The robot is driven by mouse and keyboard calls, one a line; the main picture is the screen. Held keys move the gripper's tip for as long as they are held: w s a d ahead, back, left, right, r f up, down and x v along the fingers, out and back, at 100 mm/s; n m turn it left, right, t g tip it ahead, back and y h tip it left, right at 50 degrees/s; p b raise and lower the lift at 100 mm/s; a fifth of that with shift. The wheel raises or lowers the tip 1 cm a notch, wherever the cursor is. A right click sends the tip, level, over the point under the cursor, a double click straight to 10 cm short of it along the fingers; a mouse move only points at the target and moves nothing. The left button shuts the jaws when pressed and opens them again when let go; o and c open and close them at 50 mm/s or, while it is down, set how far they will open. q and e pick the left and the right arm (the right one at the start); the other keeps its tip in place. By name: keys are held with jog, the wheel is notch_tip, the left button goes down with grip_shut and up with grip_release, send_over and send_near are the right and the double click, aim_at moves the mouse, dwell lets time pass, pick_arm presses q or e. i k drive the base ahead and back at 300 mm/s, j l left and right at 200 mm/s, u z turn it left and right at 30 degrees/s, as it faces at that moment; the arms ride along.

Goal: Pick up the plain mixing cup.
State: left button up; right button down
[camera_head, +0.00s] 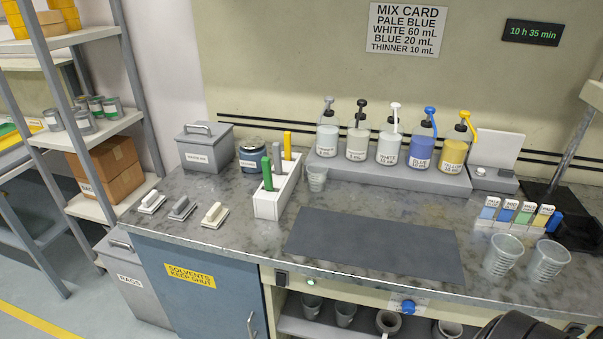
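Two clear, ribbed-looking mixing cups stand upright side by side at the right front of the bench: a left one (504,256) and a right one (546,263). Both look empty, and I cannot tell which of them is plain. Neither gripper's fingers show. A dark rounded shape at the bottom right edge seems to be part of my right arm, below the two cups.
A dark mat (372,248) covers the middle front. Several pump bottles stand on a grey riser (390,175) behind. Colour sample cards (517,214) stand just behind the two cups, with a dark stand (577,232) to the right. A white holder (279,190) stands left of the mat.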

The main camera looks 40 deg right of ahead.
aim_at(317, 172)
jog(key=l+z, duration=0.15)
jog(key=z, duration=1.05)
jog(key=i+j, duration=0.25)
jog(key=i, duration=0.15)
